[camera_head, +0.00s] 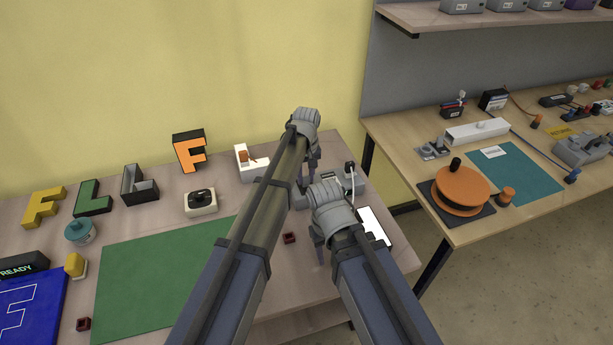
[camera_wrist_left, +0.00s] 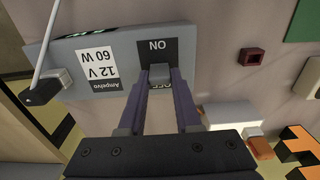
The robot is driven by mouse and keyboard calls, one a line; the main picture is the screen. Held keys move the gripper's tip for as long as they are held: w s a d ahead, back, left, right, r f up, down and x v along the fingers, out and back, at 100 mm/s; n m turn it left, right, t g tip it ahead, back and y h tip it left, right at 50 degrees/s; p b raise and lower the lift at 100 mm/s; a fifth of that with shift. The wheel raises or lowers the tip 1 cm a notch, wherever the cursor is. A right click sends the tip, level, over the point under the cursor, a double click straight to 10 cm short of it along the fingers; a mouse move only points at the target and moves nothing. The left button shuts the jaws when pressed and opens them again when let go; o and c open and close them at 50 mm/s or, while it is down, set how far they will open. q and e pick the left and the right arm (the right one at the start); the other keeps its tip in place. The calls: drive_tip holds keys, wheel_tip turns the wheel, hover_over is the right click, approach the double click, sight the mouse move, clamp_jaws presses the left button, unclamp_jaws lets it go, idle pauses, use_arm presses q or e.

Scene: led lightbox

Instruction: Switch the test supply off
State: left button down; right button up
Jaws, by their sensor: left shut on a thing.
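The test supply (camera_wrist_left: 120,62) is a grey box with a "12 V 60 W" label. In the left wrist view it has a black switch plate marked ON and OFF. A small grey switch lever (camera_wrist_left: 160,72) stands between the two marks, with OFF partly covered. My left gripper (camera_wrist_left: 161,82) is shut on this lever. In the head view the supply (camera_head: 351,183) is partly hidden behind my arms, and my left gripper (camera_head: 308,178) points down beside it. My right gripper (camera_head: 320,255) hangs nearer the front; its jaw opening is unclear.
A white-faced panel (camera_head: 374,226) lies right of my right gripper. A small dark red block (camera_head: 289,238) is left of it. A green mat (camera_head: 150,262) and several letter shells, including an orange F (camera_head: 189,152), are on the left. A second bench (camera_head: 400,135) stands right, across a gap.

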use_arm(q)
drive_tip(key=shift+w+a+f+g+h+b, duration=0.15)
drive_tip(key=shift+w+g+h+b, duration=0.35)
drive_tip(key=shift+g, duration=0.7)
use_arm(e)
drive_tip(key=shift+f, duration=0.35)
use_arm(q)
drive_tip(key=shift+w+f+g+b, duration=0.2)
drive_tip(key=shift+g+b, duration=0.3)
drive_tip(key=shift+g, duration=0.5)
use_arm(e)
drive_tip(key=shift+f, duration=0.65)
use_arm(q)
drive_tip(key=shift+a+r+h, duration=0.1)
drive_tip(key=shift+h, duration=0.2)
use_arm(e)
drive_tip(key=shift+f, duration=0.1)
use_arm(q)
drive_tip(key=c, duration=0.6)
unclamp_jaws()
drive_tip(key=d+p+v, duration=0.1)
drive_tip(key=p+v, duration=0.6)
drive_tip(key=shift+w+a+r, duration=0.25)
drive_tip(key=shift+a+r, duration=0.1)
drive_tip(key=shift+a, duration=0.2)
use_arm(e)
wheel_tip(320, 180, up, 7)
